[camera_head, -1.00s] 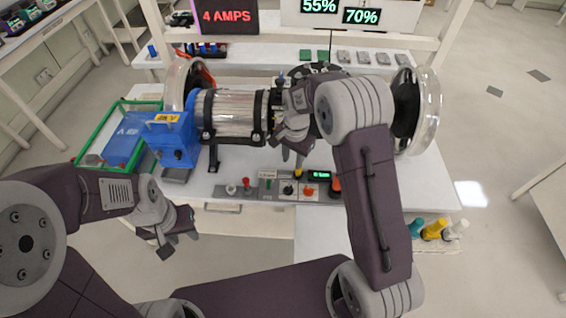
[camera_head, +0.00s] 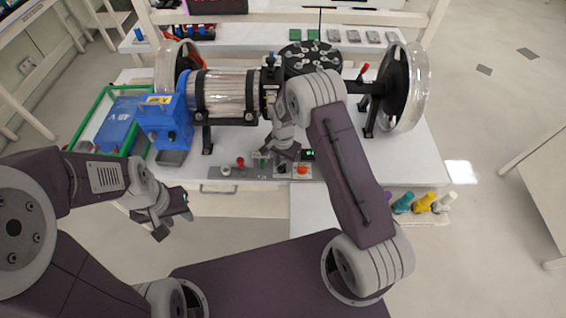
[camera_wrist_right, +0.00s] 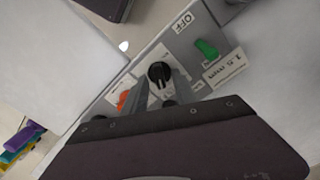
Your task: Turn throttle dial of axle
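The axle rig, with a clear drum (camera_head: 225,92) and wheels at both ends, spans the table. A control panel (camera_head: 250,172) lies along the table's front edge. A black dial (camera_wrist_right: 160,73) sits on a pale plate on this panel, between an orange knob (camera_wrist_right: 124,100) and a green switch (camera_wrist_right: 207,47). My right gripper (camera_wrist_right: 158,90) is open, its grey fingers either side near the black dial; contact is unclear. In the head view my right gripper (camera_head: 282,152) hides the dial. My left gripper (camera_head: 174,220) is open and empty before the table. I cannot read which label says throttle.
A red-topped knob (camera_head: 240,163) stands left on the panel. A blue motor box (camera_head: 165,122) and a green-framed tray (camera_head: 88,112) are at the left. Coloured bottles (camera_head: 424,202) stand at the right corner. Floor is clear further right.

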